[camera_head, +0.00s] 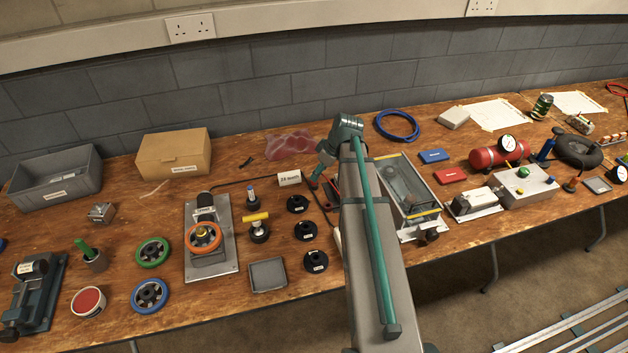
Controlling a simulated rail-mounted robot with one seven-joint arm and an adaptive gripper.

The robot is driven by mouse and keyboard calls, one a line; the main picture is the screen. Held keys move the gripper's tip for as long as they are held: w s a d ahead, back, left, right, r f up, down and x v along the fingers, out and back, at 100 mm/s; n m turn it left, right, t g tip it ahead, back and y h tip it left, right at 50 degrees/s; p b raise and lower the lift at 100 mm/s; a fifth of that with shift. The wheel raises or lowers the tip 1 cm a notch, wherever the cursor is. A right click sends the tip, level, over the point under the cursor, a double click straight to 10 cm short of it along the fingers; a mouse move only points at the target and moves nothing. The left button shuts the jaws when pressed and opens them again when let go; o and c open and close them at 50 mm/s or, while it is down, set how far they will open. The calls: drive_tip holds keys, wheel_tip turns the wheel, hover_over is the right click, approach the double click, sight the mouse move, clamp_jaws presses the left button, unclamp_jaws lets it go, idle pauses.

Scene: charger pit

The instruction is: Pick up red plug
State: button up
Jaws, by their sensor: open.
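My arm reaches over the bench, and its wrist bends down to the left. My gripper (325,188) is small and dark beside the forearm, low over the bench to the right of a white label card. The jaws are open. A small red part (334,182) shows right by the gripper, partly covered by my forearm. I cannot tell whether it is the red plug, or whether it lies between the fingers or behind them. No other plug is clearly recognisable in this view.
Left of the gripper stand several black discs (304,231), a grey tray (268,275) and a metal plate with an orange wheel (204,238). To the right are a clear-walled box (408,190), a red block (449,175) and a red tank (497,153). A blue cable coil (397,126) lies behind.

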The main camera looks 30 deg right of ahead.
drive_tip(key=shift+p+x, duration=0.45)
drive_tip(key=shift+x, duration=1.6)
drive_tip(key=shift+a, duration=0.1)
drive_tip(key=shift+c, duration=0.4)
clamp_jaws()
